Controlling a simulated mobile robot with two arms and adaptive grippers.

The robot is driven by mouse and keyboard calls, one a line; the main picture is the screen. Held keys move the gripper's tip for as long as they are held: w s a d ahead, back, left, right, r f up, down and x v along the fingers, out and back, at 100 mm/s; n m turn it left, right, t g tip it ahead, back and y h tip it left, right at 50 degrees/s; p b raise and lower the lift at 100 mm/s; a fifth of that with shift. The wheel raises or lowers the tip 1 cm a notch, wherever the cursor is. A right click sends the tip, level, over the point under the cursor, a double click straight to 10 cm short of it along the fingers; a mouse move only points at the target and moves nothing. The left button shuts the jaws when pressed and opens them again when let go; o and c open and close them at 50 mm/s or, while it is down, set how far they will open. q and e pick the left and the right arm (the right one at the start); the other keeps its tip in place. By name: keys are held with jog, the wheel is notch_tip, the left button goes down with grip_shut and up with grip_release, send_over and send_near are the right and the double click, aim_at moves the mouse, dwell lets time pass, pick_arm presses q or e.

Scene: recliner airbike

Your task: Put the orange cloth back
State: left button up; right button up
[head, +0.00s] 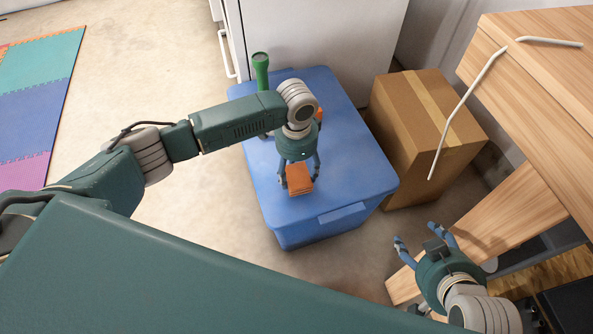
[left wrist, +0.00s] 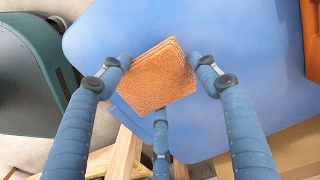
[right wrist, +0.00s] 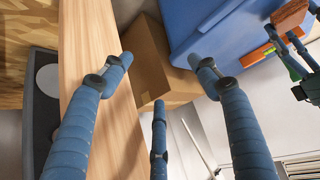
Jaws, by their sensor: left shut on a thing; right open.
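The orange cloth (head: 299,181) is a small folded square with stacked layers. It also shows between the fingers in the left wrist view (left wrist: 157,76) and at the top right of the right wrist view (right wrist: 289,14). My left gripper (head: 298,172) points down and is shut on the cloth, over the front part of the blue box lid (head: 345,150). I cannot tell whether the cloth touches the lid. My right gripper (head: 424,240) is open and empty at the lower right, beside the wooden table.
A green flashlight-like object (head: 261,72) stands at the back of the lid, and an orange item (head: 319,114) is partly hidden behind my left wrist. A cardboard box (head: 425,140) stands right of the blue box.

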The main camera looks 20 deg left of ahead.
pick_arm(q)
jog(key=shift+f+b, duration=0.55)
jog(key=shift+b, duration=0.15)
pick_arm(e)
jog(key=w+a+r+t+y, duration=0.1)
jog(key=w+a+r+t, duration=0.1)
jog(key=w+r+t, duration=0.2)
jog(key=shift+w+a+r+t, duration=0.3)
jog(key=shift+w+a+r, duration=0.05)
jog(key=shift+w+r, duration=1.15)
pick_arm(q)
jog(key=shift+f, duration=0.7)
pick_arm(e)
jog(key=shift+w+a+r+y, duration=0.1)
jog(key=shift+w+r+y, duration=0.05)
jog(key=shift+r+y, duration=0.15)
pick_arm(q)
jog(key=o, duration=1.2)
pick_arm(e)
jog(key=shift+w+r+t, duration=0.1)
jog(key=shift+t, duration=0.2)
pick_arm(q)
jog(key=shift+o, duration=0.2)
